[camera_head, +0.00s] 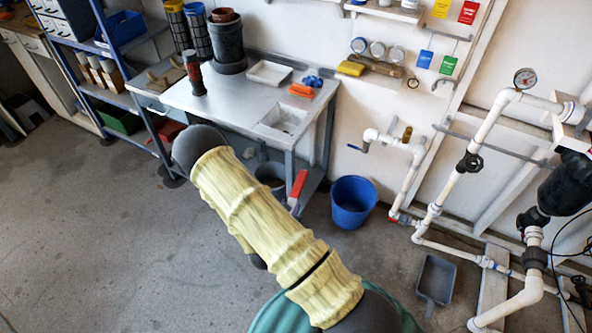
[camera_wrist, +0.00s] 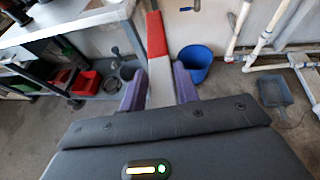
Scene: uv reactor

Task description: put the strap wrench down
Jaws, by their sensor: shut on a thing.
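The strap wrench (camera_wrist: 157,40) has a red grip and a pale grey part. My gripper (camera_wrist: 160,88) is shut on the grey part, between its two purple fingers. The red end points away from my gripper, towards the bench. In the head view the red end of the wrench (camera_head: 298,185) shows beyond my arm, in front of the bench's right part. The wrench appears apart from the bench.
On the bench are a dark cylinder (camera_head: 228,48), a red-and-black bottle (camera_head: 194,73), a white tray (camera_head: 269,73), an orange tool (camera_head: 301,90) and a blue item (camera_head: 313,81). Bare steel lies between them. A blue bucket (camera_head: 352,203) and white pipes (camera_head: 452,190) stand right.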

